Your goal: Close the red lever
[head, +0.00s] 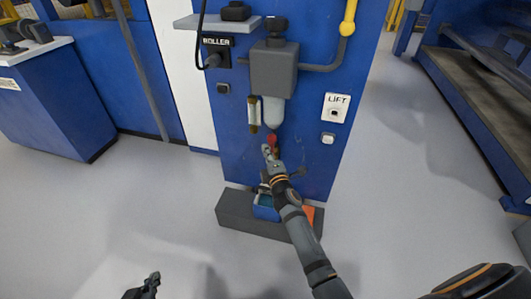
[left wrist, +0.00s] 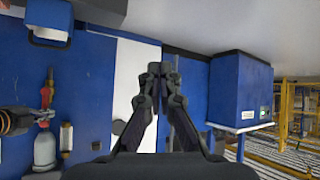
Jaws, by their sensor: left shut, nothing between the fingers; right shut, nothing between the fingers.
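The red lever (head: 271,139) is on the blue machine front, just below a pale bottle-shaped cylinder (head: 273,112). It also shows in the left wrist view (left wrist: 48,84), which sees the machine turned over. My right gripper (head: 267,151) is shut, with its fingertips right at the lever and partly covering it in the head view; I cannot tell whether they touch. My left gripper (head: 153,281) is shut and empty, low over the floor at the lower left, well away from the lever. It fills the middle of the left wrist view (left wrist: 162,74).
A grey box (head: 274,69) is above the cylinder, with a brown-capped tube (head: 254,115) beside it. A LIFT button plate (head: 336,108) is to the right. A blue bin (head: 266,208) stands on the grey plinth (head: 236,216) below. Floor on both sides is clear.

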